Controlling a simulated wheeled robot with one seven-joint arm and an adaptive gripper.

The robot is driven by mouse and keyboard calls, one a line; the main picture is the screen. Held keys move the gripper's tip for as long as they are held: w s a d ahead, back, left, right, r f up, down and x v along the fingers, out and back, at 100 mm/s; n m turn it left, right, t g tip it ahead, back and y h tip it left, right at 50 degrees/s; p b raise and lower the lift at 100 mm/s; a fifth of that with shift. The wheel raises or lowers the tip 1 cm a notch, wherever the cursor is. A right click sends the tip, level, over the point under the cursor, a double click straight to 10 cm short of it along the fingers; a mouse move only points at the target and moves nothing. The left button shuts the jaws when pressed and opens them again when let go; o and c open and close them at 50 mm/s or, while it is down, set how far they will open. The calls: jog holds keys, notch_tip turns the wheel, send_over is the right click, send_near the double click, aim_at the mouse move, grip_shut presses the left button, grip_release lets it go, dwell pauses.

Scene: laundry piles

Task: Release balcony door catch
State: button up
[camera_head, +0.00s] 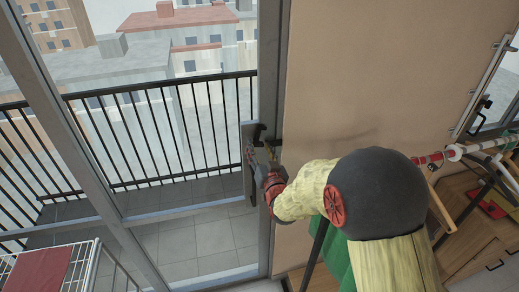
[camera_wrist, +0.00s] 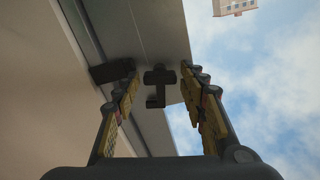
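The balcony door catch (camera_wrist: 158,78) is a small dark T-shaped piece with a hooked lower end, on a grey door frame (camera_wrist: 150,25). In the wrist view it shows between the two fingers of my gripper (camera_wrist: 161,76), with visible space on both sides. The fingers are spread and hold nothing that I can see. In the head view my gripper (camera_head: 264,165) is at the grey upright of the door frame (camera_head: 271,70), beside a dark fitting (camera_head: 259,133). My arm partly hides that spot, and contact cannot be told.
Beyond the glass lie a tiled balcony (camera_head: 180,240) and a black railing (camera_head: 160,135). A white drying rack (camera_head: 90,265) with a red cloth (camera_head: 38,270) stands at lower left. A beige wall (camera_head: 370,70) is to the right, with wooden furniture (camera_head: 470,230) and a red-and-white pole (camera_head: 470,150).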

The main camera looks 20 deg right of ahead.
jog(key=c, duration=0.8)
jog(key=shift+f+n+b, duration=0.1)
jog(key=shift+n+b, duration=0.2)
jog(key=shift+b, duration=0.15)
jog(key=n+b, duration=0.2)
jog(key=b, duration=0.1)
jog(key=o, duration=1.2)
jog(key=shift+c, duration=0.2)
jog(key=shift+s, duration=0.15)
